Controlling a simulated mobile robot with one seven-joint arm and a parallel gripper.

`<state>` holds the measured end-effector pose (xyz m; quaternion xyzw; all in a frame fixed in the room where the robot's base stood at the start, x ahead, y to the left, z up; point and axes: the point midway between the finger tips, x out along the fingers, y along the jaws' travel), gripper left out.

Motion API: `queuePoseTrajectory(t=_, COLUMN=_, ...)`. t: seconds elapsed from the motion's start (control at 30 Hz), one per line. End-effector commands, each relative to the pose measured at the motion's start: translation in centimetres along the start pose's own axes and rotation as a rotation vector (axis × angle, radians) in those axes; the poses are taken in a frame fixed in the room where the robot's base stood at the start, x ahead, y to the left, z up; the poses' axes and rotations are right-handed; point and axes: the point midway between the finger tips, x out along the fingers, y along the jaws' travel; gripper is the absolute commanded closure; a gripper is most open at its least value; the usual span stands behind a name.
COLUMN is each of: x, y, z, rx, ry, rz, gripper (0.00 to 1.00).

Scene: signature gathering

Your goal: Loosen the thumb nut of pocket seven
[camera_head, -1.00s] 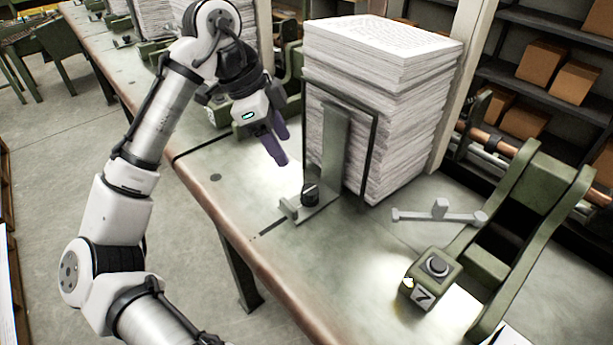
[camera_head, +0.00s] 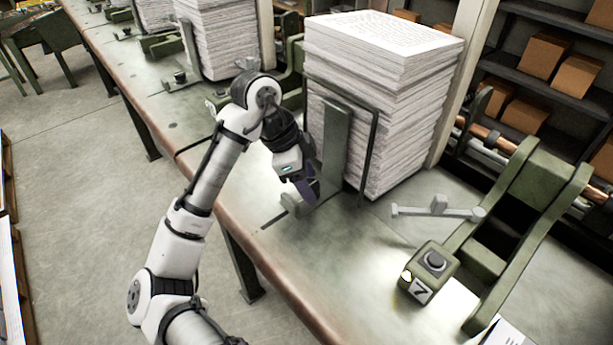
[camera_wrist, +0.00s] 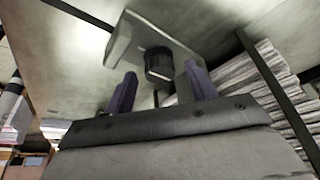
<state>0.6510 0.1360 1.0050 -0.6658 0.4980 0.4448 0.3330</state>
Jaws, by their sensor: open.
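The thumb nut (camera_wrist: 158,62) is a dark, ribbed knob on a pale metal bracket, seen in the wrist view. The bracket (camera_head: 336,140) stands upright against a tall paper stack (camera_head: 385,110) in the head view; its foot lies on the bench. My gripper (camera_head: 308,192) is low over that foot and hides the nut in the head view. In the wrist view my gripper (camera_wrist: 160,78) is open, its two purple fingers apart on either side of the nut's line. The nut appears just beyond the fingertips; I cannot tell whether they touch it.
A green box marked 7 (camera_head: 421,289) with a round button and a lit lamp sits at the right front. A grey lever (camera_head: 438,210) lies behind it. A black wire frame (camera_head: 369,150) borders the stack. Bench (camera_head: 330,270) in front is clear.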

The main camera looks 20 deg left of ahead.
Motion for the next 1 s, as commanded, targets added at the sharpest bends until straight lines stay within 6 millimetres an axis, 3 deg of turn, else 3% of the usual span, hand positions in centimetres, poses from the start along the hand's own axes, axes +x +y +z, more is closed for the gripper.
queuePoseTrajectory(t=0.1, x=-0.01, y=0.00, z=0.00, rx=0.000, ry=0.000, rz=0.000, gripper=0.47)
queuePoseTrajectory(t=0.43, x=-0.03, y=-0.01, z=0.01, rx=-0.001, ry=0.000, rz=0.000, gripper=0.89)
queuePoseTrajectory(t=0.73, x=-0.03, y=0.04, z=0.01, rx=-0.036, ry=0.001, rz=-0.015, gripper=0.89)
queuePoseTrajectory(t=1.0, x=-0.07, y=0.19, z=-0.01, rx=-0.186, ry=0.002, rz=-0.077, gripper=0.89)
